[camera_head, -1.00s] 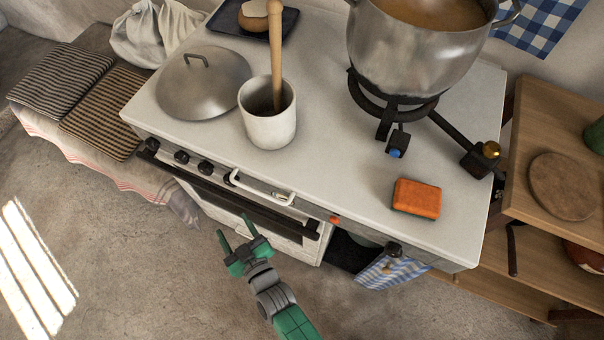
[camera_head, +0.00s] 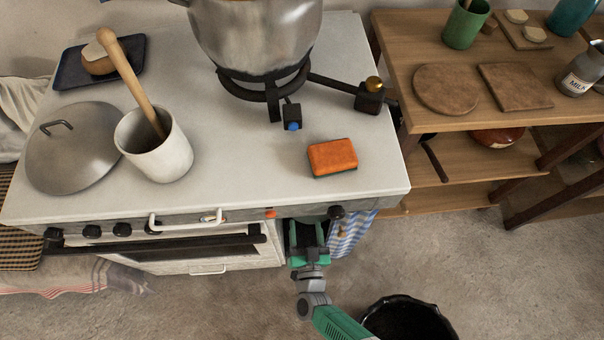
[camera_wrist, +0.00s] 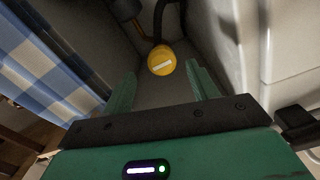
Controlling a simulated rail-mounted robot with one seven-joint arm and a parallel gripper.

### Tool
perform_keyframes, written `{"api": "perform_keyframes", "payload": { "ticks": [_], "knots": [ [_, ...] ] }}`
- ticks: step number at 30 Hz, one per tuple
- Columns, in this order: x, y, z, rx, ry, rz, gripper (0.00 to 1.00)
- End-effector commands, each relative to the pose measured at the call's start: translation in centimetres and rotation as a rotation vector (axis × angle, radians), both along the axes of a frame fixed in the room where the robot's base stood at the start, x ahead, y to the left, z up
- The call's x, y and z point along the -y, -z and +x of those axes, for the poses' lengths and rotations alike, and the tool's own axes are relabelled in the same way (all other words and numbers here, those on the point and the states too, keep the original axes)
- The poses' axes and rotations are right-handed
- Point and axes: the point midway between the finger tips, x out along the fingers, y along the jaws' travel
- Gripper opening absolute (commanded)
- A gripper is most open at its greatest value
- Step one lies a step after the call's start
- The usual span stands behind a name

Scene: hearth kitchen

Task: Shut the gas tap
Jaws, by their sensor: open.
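In the wrist view a round yellow knob (camera_wrist: 161,61) with a pale bar across its face, apparently the gas tap, sits deep in the recess. Its bar lies nearly crosswise, right end slightly higher. Dark pipe or hose runs behind it. My gripper (camera_head: 306,226) is open and empty, reaching into the dark opening at the stove's right front, below the stovetop edge. In the wrist view its green fingers point toward the knob, one on each side of it in the picture; no contact is visible. The knob is hidden in the head view.
A blue-checked cloth (camera_head: 350,232) hangs close to the right of my gripper; it shows at left in the wrist view (camera_wrist: 50,60). The white stove panel (camera_wrist: 270,50) is close on the right there. A black bucket (camera_head: 408,320) stands on the floor nearby.

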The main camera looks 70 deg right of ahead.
Motion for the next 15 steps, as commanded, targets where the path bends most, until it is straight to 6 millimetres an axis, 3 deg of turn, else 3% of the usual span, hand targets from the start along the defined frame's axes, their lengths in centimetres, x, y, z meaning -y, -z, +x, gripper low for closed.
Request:
{"api": "perform_keyframes", "payload": {
  "ticks": [6,15],
  "knots": [
    [3.7,0.3,1.6,0.003,0.001,-0.001,0.59],
    [5.0,0.0,2.2,0.001,-0.002,0.0,0.59]
  ]
}}
